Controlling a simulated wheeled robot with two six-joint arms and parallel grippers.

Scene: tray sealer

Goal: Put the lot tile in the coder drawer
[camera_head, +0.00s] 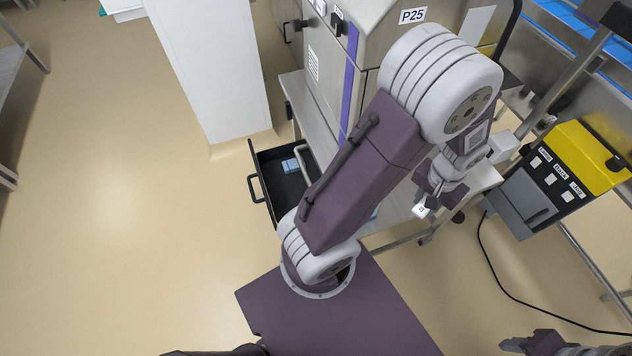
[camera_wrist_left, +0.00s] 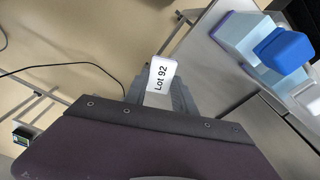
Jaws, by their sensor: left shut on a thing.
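The lot tile (camera_wrist_left: 161,76) is small and white, marked "Lot 92" in the left wrist view. My left gripper (camera_wrist_left: 160,98) is shut on it, and the tile sticks out past the fingertips. In the head view the white tile (camera_head: 421,211) is held beside the steel table's right end, left of a yellow and black machine (camera_head: 581,160). That machine has several labelled buttons and a grey, drawer-like front (camera_head: 527,203). An open black drawer (camera_head: 264,165) is at the left of the steel unit. My right gripper (camera_head: 513,345) is at the bottom right edge, partly cut off.
A steel machine marked P25 (camera_head: 411,16) stands on the steel table (camera_head: 484,180). A small blue item (camera_head: 291,165) lies in the black drawer. A blue block (camera_wrist_left: 285,50) shows in the left wrist view. A black cable (camera_head: 510,292) runs over the floor.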

